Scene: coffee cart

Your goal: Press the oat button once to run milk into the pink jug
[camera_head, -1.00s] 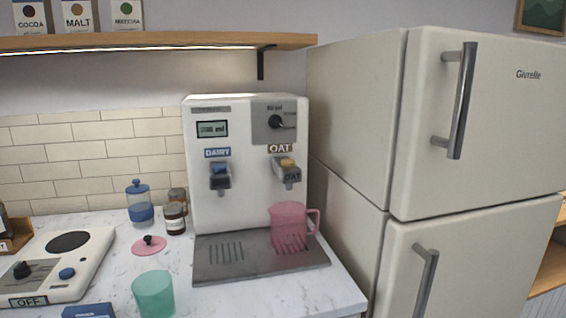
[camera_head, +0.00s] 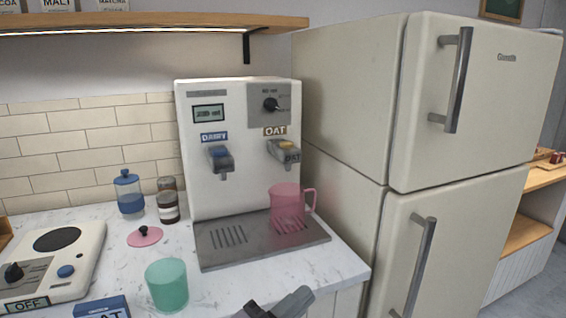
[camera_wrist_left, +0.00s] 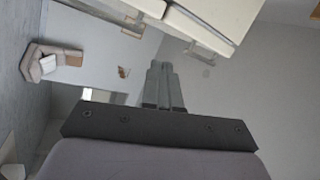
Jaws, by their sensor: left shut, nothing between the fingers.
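The white milk dispenser (camera_head: 240,185) stands on the counter with a DAIRY spout on the left and an OAT spout on the right. The oat button (camera_head: 286,146) is a yellow piece on top of the OAT spout. The translucent pink jug (camera_head: 287,204) stands upright on the drip tray (camera_head: 262,254) below the OAT spout, its handle to the right. My left gripper (camera_head: 287,302) shows at the bottom edge of the head view, in front of the counter and well below the button. In the left wrist view its fingers (camera_wrist_left: 164,85) are together and empty. My right gripper is not visible.
A green cup (camera_head: 167,285), a blue box (camera_head: 102,307), a pink lid (camera_head: 145,236) and several jars stand left of the dispenser. A hotplate (camera_head: 55,265) is at far left. The fridge (camera_head: 400,150) stands close on the right. A shelf (camera_head: 150,22) runs above.

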